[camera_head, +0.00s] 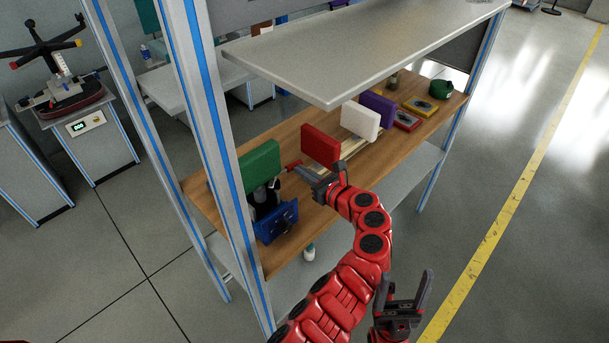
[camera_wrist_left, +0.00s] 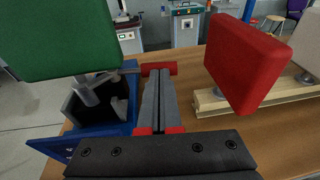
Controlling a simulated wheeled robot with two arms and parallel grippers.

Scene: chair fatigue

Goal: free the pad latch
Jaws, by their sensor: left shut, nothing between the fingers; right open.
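A blue clamp fixture (camera_head: 275,222) holds a green pad (camera_head: 259,166) upright on the wooden shelf; in the left wrist view the fixture (camera_wrist_left: 122,128) and green pad (camera_wrist_left: 60,38) are at left. A grey lever (camera_wrist_left: 130,70) with a red handle (camera_wrist_left: 158,68), seemingly the latch, reaches right from under the pad; the handle also shows in the head view (camera_head: 293,165). My left gripper (camera_head: 303,173) is shut and empty, its fingertips (camera_wrist_left: 157,76) right at the handle; I cannot tell if they touch. My right gripper (camera_head: 408,290) is open and empty, away from the shelf.
A red pad (camera_head: 320,147), a white pad (camera_head: 360,120) and a purple pad (camera_head: 378,106) stand in a row along a rail to the right. A grey upper shelf (camera_head: 350,60) overhangs them. A blue-striped post (camera_head: 212,130) stands left of the fixture.

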